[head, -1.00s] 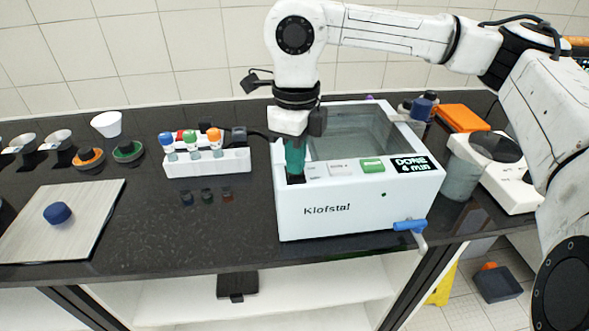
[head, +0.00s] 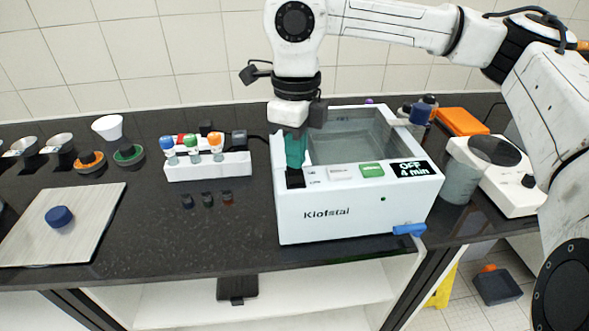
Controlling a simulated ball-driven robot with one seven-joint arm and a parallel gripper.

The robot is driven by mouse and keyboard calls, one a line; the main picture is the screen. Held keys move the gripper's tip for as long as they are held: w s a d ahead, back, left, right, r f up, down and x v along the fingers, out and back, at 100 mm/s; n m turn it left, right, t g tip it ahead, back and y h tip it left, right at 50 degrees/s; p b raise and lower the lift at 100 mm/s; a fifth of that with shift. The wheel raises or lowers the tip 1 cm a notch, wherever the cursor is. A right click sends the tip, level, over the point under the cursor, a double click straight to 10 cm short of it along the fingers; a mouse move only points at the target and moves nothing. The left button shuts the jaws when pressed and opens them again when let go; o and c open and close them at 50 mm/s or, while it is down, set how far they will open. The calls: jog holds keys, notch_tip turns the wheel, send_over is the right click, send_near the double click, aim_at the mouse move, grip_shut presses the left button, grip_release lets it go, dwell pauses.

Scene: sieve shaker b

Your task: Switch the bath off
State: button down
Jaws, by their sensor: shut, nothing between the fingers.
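The bath (head: 330,227) is a white box marked Klofstal with an open grey basin, standing on the dark bench. Its display (head: 413,169) reads "OFF 4 min". A green button (head: 372,170) and a pale button (head: 341,172) sit on its top panel, left of the display. My gripper (head: 295,180) is shut and empty, pointing down over the left end of the panel, with its dark fingertips at or just above the surface. The fingertips hide that corner, so I cannot tell if they touch it. A blue-handled tap (head: 409,229) is at the front right.
A white rack (head: 208,166) with several capped tubes stands left of the bath. A pale board (head: 85,235) with a blue cap (head: 59,216) lies further left. A white balance-like device (head: 500,175) and a grey beaker (head: 459,180) stand at right.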

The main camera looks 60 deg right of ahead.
aim_at(296, 179)
jog(key=shift+r+p, duration=0.8)
jog(key=shift+r, duration=1.3)
